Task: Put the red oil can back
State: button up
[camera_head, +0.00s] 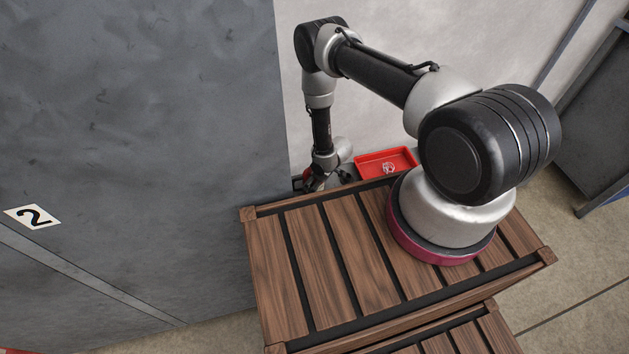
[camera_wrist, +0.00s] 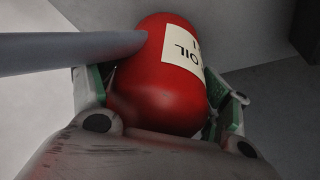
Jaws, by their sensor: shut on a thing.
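The red oil can (camera_wrist: 150,90) fills the middle of the wrist view. It has a white label with the word OIL, upside down in the picture, and a long grey spout (camera_wrist: 60,55) reaching to the left edge. My gripper (camera_wrist: 165,105) is shut on the can, with a finger on each side of its red body. In the head view my gripper (camera_head: 316,183) is low beside the grey panel, behind the slatted wooden top. Only a small bit of red shows there. The can's underside and what lies below it are hidden.
A red tray (camera_head: 362,170) with a small pale item in it stands right of my gripper, behind the slatted wooden top (camera_head: 300,270). A tall grey panel (camera_head: 150,130) marked 2 is close on the left. A pale wall (camera_head: 410,40) is behind.

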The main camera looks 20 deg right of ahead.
jog(key=o, duration=1.5)
